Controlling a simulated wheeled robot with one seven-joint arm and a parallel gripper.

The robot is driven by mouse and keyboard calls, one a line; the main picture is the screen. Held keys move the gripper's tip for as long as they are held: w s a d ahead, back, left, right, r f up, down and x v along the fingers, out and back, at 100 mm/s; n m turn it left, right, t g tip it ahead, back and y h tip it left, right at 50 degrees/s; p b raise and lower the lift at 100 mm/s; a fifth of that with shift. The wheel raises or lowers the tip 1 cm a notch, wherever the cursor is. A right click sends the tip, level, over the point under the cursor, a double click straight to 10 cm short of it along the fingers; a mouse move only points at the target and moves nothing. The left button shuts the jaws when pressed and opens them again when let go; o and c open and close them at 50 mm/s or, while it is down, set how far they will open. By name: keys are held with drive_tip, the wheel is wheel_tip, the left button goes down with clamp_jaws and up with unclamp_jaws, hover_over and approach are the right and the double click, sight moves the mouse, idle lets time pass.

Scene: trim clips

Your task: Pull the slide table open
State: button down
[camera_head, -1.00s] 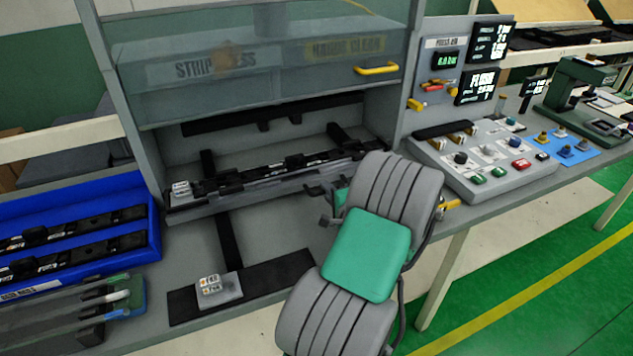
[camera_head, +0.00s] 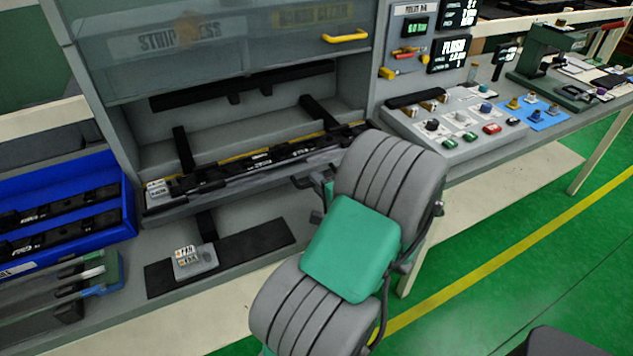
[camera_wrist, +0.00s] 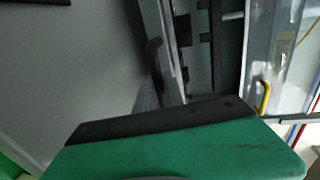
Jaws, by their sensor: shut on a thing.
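The slide table (camera_head: 245,170) is a long grey and black bar-like carriage in the lower opening of the press. A yellow strip shows along its back edge. Its dark front handle (camera_head: 302,182) is near the right end, and a dark bracket-like part also shows in the wrist view (camera_wrist: 155,55). My gripper (camera_head: 318,190) is at this handle and shut on it. My arm hides most of the gripper and the table's right end. In the wrist view the green gripper body fills the bottom, and the fingertips are hidden.
A transparent guard with a yellow handle (camera_head: 345,38) is above the opening. A blue bin (camera_head: 125,195) stands left, a control panel (camera_head: 455,125) right. A small labelled block (camera_head: 195,262) sits on a black strip in front. The green floor right of the bench looks clear.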

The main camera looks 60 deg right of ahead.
drive_tip(key=c, duration=1.5)
unclamp_jaws()
drive_tip(key=shift+o, duration=0.2)
drive_tip(key=b+v, duration=0.1)
drive_tip(key=v, duration=0.6)
drive_tip(key=shift+s+a, duration=0.15)
drive_tip(key=shift+s, duration=0.15)
